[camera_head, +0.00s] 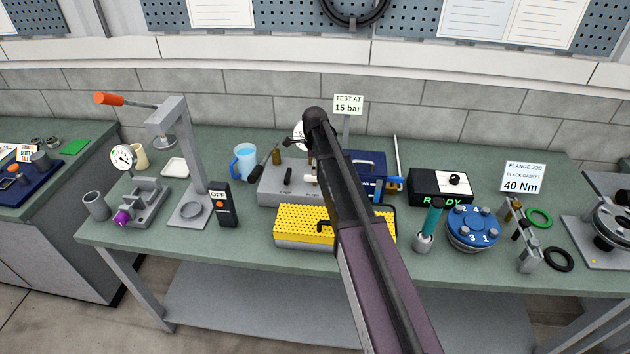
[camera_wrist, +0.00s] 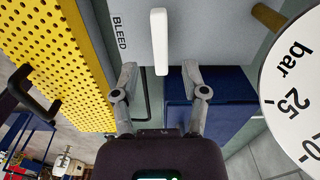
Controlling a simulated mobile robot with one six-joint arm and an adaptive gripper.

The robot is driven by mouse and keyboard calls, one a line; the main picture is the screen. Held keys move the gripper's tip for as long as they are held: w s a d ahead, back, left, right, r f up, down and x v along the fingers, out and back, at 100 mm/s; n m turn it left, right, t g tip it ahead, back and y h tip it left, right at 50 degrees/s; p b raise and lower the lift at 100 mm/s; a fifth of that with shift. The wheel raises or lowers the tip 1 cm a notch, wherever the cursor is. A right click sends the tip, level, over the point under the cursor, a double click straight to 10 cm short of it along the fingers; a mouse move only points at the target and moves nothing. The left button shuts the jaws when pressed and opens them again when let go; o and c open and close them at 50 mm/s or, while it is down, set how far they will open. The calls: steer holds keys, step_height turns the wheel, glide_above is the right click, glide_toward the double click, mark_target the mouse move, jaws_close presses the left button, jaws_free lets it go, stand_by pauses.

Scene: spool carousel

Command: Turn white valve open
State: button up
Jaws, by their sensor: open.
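The white valve handle (camera_wrist: 159,42) shows in the wrist view as an upright white bar on a grey block (camera_wrist: 210,20), beside the printed word BLEED. My gripper (camera_wrist: 159,70) is open, with one finger on each side of the handle's lower end. I see gaps between both fingers and the handle, and nothing is held. How far the fingertips stand off in depth is hard to tell. In the head view the grey block (camera_head: 282,190) sits on the bench, and my arm hides much of the valve area.
A large pressure gauge (camera_wrist: 295,95) is close on the right in the wrist view. A yellow perforated cover (camera_head: 300,225) stands in front of the block. A blue mug (camera_head: 244,162) and a lever press (camera_head: 185,150) stand to the left.

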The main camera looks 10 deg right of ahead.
mark_target(315, 179)
steer(key=shift+f+b, duration=1.75)
steer(key=shift+f, duration=0.3)
jaws_close()
steer(key=shift+d, duration=0.1)
